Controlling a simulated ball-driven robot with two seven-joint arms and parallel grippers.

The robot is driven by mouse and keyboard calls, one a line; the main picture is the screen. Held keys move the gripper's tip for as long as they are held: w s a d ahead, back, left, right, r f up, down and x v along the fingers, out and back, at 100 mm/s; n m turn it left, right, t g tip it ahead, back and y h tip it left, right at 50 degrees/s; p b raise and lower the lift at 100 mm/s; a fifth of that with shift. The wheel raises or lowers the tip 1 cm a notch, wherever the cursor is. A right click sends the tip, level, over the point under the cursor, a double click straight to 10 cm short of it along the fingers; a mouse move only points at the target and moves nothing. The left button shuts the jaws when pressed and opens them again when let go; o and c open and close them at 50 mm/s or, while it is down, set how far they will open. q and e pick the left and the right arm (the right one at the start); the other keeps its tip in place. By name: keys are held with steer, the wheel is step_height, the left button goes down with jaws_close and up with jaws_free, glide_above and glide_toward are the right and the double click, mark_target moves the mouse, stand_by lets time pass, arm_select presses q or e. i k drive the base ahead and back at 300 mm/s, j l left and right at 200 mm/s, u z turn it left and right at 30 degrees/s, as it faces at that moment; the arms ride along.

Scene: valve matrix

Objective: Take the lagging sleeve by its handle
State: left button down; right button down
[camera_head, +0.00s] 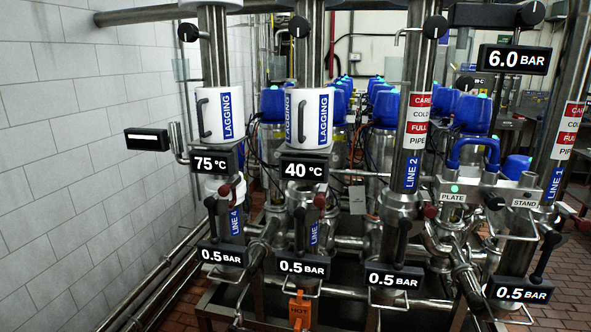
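Two white lagging sleeves with blue LAGGING labels sit around upright steel pipes. The left lagging sleeve (214,100) is above a 75 °C display (211,162), and its dark curved handle (201,118) is on its left front. The second lagging sleeve (311,98) is above a 40 °C display (303,169), and its dark handle (301,120) faces forward. The backs of both sleeves are hidden. Neither of my grippers is in view.
Pipes labelled LINE 2 (411,172) and LINE 1 (554,184) stand to the right. Several 0.5 BAR displays, dark levers and low pipes fill the front. An orange HOT tag (299,312) hangs low. A tiled wall (75,140) is at left.

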mark_target(309, 113)
steer(key=i+j, duration=0.2)
steer(key=i, duration=0.45)
steer(key=i+j+u, duration=0.1)
steer(key=i, duration=0.5)
steer(key=j, duration=0.1)
